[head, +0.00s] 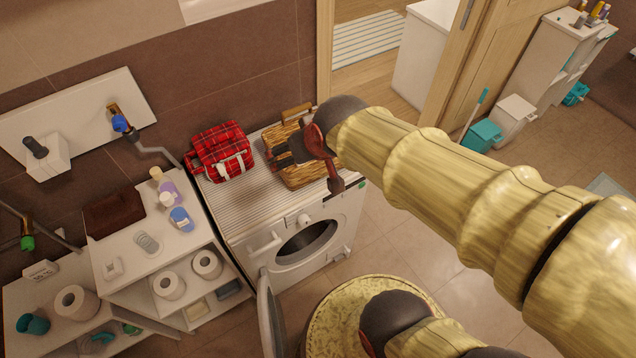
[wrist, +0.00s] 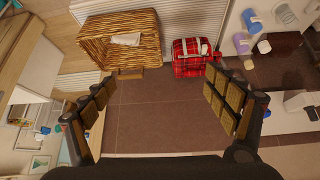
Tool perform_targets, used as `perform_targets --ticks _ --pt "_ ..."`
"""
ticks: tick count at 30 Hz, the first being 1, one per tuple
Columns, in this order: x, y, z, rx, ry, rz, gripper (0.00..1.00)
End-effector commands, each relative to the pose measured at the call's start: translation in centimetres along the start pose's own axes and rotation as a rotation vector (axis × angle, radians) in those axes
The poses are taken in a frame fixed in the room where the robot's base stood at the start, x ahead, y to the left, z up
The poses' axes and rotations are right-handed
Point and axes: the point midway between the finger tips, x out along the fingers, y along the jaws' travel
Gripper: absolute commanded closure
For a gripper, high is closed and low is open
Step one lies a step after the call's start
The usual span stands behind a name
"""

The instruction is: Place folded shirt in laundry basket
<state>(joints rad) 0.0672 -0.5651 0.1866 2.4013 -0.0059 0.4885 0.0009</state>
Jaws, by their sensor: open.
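A wicker basket (head: 288,140) stands on top of the washing machine, partly hidden by my gripper in the head view. The wrist view shows the basket (wrist: 100,30) open, with a small pale folded cloth (wrist: 127,39) inside. This may be the folded shirt, but it is too small to be sure. I see no other clear folded shirt. My gripper (head: 282,150) is over the basket in the head view. Its fingers are wide apart with nothing between them (wrist: 160,80), and the basket lies beyond them, towards the top left of the wrist view.
A red plaid bag-like item (head: 222,151) with white straps sits left of the basket. The washing machine (head: 245,212) has its door swung open in front. A white shelf (head: 120,255) with toilet rolls and bottles stands at left. Brown wall tiles are behind.

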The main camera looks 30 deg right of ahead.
Motion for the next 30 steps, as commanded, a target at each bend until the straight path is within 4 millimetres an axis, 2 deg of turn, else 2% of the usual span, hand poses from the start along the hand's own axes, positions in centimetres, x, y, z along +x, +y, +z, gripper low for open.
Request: perform_targets --ticks 1,3,6,10,22,26,30 --pt "-2.6 -0.7 1.2 -0.014 -0.017 -0.011 0.14" --pt "-5.3 -1.2 3.2 -0.028 -0.056 -0.021 0.14" --pt "-8.0 -1.7 5.7 -0.043 -0.100 -0.032 0.14" --pt "-9.6 -1.9 7.3 -0.052 -0.131 -0.038 0.14" --pt "-9.5 -1.9 7.8 -0.053 -0.139 -0.039 0.14" --pt "-8.2 -1.9 8.7 -0.053 -0.139 -0.039 0.14" --pt "-5.9 -1.9 10.4 -0.053 -0.139 -0.039 0.14"
